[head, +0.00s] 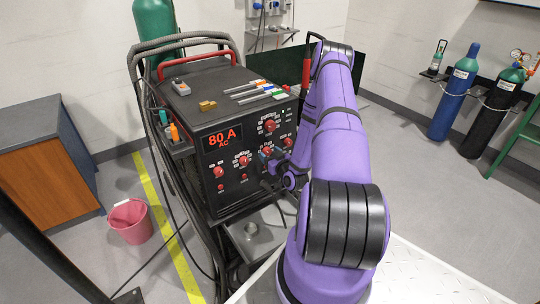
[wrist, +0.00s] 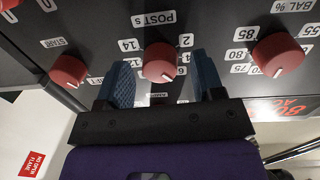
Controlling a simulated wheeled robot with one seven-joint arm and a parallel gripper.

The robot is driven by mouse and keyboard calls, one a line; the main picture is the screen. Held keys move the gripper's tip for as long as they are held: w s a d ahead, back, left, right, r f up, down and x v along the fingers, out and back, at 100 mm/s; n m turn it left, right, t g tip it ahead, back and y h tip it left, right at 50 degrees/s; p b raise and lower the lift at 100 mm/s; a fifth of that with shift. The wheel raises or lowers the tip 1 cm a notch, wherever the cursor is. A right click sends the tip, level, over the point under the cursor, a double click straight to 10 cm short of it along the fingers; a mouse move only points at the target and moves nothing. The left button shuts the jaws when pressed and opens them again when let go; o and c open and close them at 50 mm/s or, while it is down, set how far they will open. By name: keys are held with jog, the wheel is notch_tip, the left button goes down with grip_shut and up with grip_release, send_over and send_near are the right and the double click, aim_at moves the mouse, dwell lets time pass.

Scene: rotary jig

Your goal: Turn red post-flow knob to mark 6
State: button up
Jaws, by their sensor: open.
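The red post-flow knob (wrist: 159,60) sits under an upside-down "POST S" label in the wrist view. Marks 14 and 12 show to its left, and 2, 4 and a partly hidden 6 to its right. A short white line is on the lower part of its face; I cannot tell which mark it points at. My gripper (wrist: 163,72) is open, with one blue finger on each side of the knob and gaps between. In the head view my gripper (head: 275,167) is at the front panel of the black welding machine (head: 205,107), hiding part of it.
Other red knobs stand close by: the start knob (wrist: 68,71) on the left and the balance knob (wrist: 277,55) on the right. Hoses run along the machine's left side. A pink bucket (head: 129,221) stands on the floor.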

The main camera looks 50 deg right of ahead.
jog(key=v, duration=1)
jog(key=shift+s, duration=0.4)
